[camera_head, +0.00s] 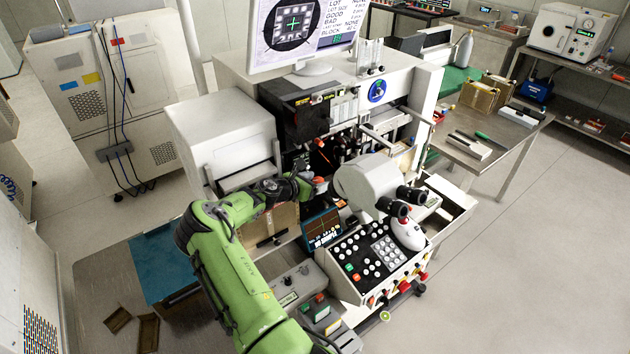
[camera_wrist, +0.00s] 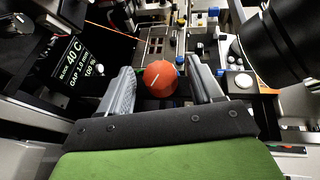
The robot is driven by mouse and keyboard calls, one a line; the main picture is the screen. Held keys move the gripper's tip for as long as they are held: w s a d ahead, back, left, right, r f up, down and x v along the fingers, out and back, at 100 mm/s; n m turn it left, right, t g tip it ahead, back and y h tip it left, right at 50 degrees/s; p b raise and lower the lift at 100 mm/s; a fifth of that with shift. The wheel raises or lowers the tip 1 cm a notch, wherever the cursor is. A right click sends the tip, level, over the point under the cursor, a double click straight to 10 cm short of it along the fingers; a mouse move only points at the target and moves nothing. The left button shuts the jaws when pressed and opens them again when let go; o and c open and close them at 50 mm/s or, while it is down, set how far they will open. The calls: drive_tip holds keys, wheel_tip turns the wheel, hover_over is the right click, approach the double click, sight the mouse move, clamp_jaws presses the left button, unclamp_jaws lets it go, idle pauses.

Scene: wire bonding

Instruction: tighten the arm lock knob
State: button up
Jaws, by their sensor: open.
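A round red-orange knob (camera_wrist: 160,78) with a white line on its face is in the middle of the wrist view; I take it to be the arm lock knob. My gripper (camera_wrist: 163,88) is open, with one grey finger on each side of the knob. Gaps show between the fingers and the knob. In the head view my gripper (camera_head: 312,184) reaches into the front of the bonding machine, and a small red-orange part of the knob (camera_head: 320,184) shows at its tip.
The white microscope head (camera_head: 368,185) with black eyepieces stands close to the right of my gripper. A screen (camera_head: 322,229) and a button panel (camera_head: 370,258) are below. In the wrist view, a dark display (camera_wrist: 85,62) is at left and small knobs are at right.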

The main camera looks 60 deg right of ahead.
drive_tip(key=c, duration=1.1)
drive_tip(key=shift+o, duration=0.2)
drive_tip(key=m+g+b, duration=0.1)
drive_tip(key=g+b, duration=0.1)
drive_tip(key=b, duration=0.1)
drive_tip(key=shift+w+d+f+m, duration=0.2)
drive_tip(key=shift+f+m, duration=0.1)
drive_tip(key=shift+m, duration=0.1)
drive_tip(key=m+g+y+b, duration=0.1)
drive_tip(key=b, duration=0.1)
drive_tip(key=shift+m+g+b, duration=0.3)
drive_tip(key=shift+b, duration=0.1)
drive_tip(key=shift+a+r+m+g+y+b, duration=0.1)
drive_tip(key=shift+r+m+g+y+b, duration=0.15)
drive_tip(key=shift+m+g+y+b, duration=0.5)
drive_tip(key=o, duration=1.1)
drive_tip(key=shift+c, duration=0.2)
drive_tip(key=shift+w, duration=0.1)
